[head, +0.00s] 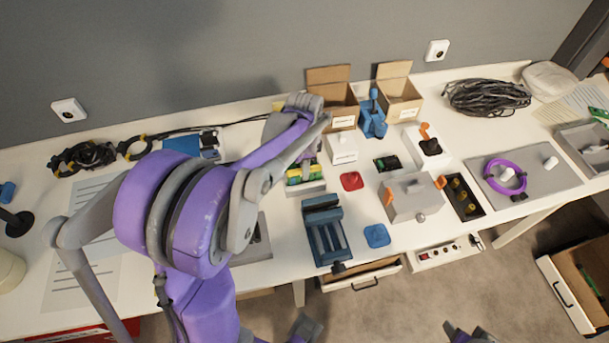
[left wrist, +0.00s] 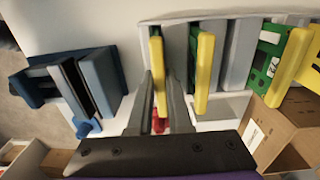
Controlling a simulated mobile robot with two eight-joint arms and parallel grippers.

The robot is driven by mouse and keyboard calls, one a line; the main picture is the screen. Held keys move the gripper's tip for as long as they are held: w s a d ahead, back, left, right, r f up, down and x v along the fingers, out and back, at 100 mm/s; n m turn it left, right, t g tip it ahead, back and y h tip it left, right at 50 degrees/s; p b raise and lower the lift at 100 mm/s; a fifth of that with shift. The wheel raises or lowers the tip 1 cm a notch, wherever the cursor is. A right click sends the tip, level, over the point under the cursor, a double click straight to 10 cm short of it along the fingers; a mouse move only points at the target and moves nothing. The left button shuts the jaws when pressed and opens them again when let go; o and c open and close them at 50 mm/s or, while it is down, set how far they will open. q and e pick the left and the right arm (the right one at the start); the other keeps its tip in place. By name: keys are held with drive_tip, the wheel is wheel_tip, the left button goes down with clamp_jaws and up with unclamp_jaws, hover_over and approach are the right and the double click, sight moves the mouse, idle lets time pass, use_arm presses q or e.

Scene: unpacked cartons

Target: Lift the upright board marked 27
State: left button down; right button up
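The board rack (head: 306,190) stands mid-table, with green, yellow-edged boards (head: 307,174) upright in it, partly behind my left gripper. In the left wrist view, one yellow-edged board (left wrist: 157,70) stands between the two grey fingers of my left gripper (left wrist: 160,88). The gaps beside it look very small; I cannot tell whether the fingers press on it. A second yellow-edged board (left wrist: 204,75) is just to its right. A green board (left wrist: 272,65) with a small white label is farther right. I cannot read a 27 on any board.
A blue slotted holder (head: 325,230) stands close in front of the rack; it also shows in the left wrist view (left wrist: 100,80). A red pad (head: 352,181) and a white box (head: 341,148) are to the right. Open cartons (head: 400,98) stand behind.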

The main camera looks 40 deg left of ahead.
use_arm(q)
drive_tip(key=shift+r, duration=0.1)
idle(0.4)
wheel_tip(320, 180, up, 10)
drive_tip(key=shift+f+p, duration=0.1)
drive_tip(key=shift+p, duration=0.35)
drive_tip(key=shift+s, duration=0.1)
